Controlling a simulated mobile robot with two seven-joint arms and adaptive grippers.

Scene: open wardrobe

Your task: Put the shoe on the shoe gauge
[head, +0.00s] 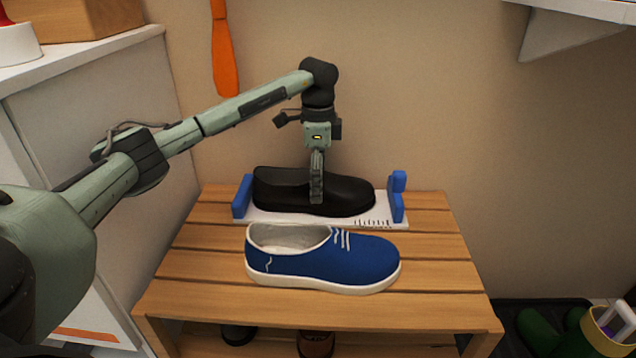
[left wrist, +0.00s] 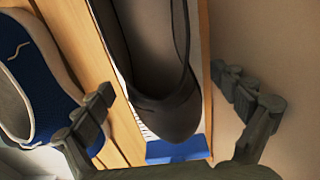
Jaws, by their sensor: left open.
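A black shoe (head: 350,196) lies lengthwise on the white shoe gauge (head: 373,223), between its two blue end stops, toe to the right. The shoe gauge shows its blue end (left wrist: 176,150) in the left wrist view. A blue shoe (head: 340,262) with a white sole and pale laces sits upright on the slats in front of the gauge. My left gripper (head: 317,192) points down at the middle of the black shoe. In the left wrist view the gripper (left wrist: 163,82) is open, one finger on each side of the black shoe (left wrist: 150,50). Contact cannot be told.
The slatted wooden bench (head: 225,297) has bare slats left and right of the shoes. Dark shoes stand on its lower shelf. An orange shoehorn (head: 224,50) hangs on the wall behind. A yellow bucket (head: 605,335) is at lower right, and a white cabinet (head: 95,75) at left.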

